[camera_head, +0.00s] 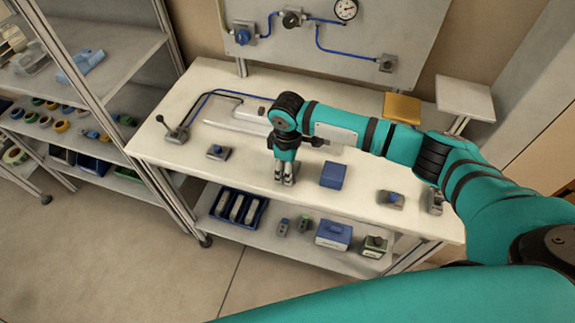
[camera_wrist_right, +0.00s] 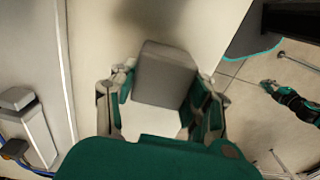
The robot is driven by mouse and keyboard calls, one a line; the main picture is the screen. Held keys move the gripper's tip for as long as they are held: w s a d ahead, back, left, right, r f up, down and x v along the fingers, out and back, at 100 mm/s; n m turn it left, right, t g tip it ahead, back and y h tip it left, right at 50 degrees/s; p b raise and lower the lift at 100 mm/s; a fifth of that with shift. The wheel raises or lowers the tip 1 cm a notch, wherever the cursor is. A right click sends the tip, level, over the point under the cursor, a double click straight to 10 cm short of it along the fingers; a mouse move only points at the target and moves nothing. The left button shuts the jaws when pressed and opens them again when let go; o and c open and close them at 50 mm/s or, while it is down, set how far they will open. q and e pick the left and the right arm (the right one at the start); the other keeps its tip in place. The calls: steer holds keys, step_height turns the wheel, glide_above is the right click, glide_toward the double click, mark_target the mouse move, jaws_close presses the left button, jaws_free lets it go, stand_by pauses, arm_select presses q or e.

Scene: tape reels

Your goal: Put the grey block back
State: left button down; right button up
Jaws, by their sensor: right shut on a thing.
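The grey block (camera_wrist_right: 165,73) sits between the fingers of my right gripper in the right wrist view. The right gripper (camera_wrist_right: 160,100) is shut on it, one finger on each side. In the head view the right gripper (camera_head: 284,182) points down over the middle of the white workbench (camera_head: 185,95). The fingers mostly hide the block there, and I cannot tell whether it touches the bench top. Far off at the right of the wrist view is a small teal and black arm end (camera_wrist_right: 268,85), perhaps my left gripper, too small to read.
A blue box (camera_head: 333,175) stands on the bench right of the gripper. Small fittings (camera_head: 219,152) (camera_head: 390,199) sit to either side. A lever (camera_head: 176,132) with cables is at the left. A lower shelf (camera_head: 280,245) holds blue bins and blocks. A gauge panel (camera_head: 300,42) stands behind.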

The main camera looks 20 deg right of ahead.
steer(key=o, duration=1.2)
steer(key=shift+f, duration=0.1)
steer(key=shift+o, duration=0.2)
step_height(320, 180, up, 12)
steer(key=b, duration=0.3)
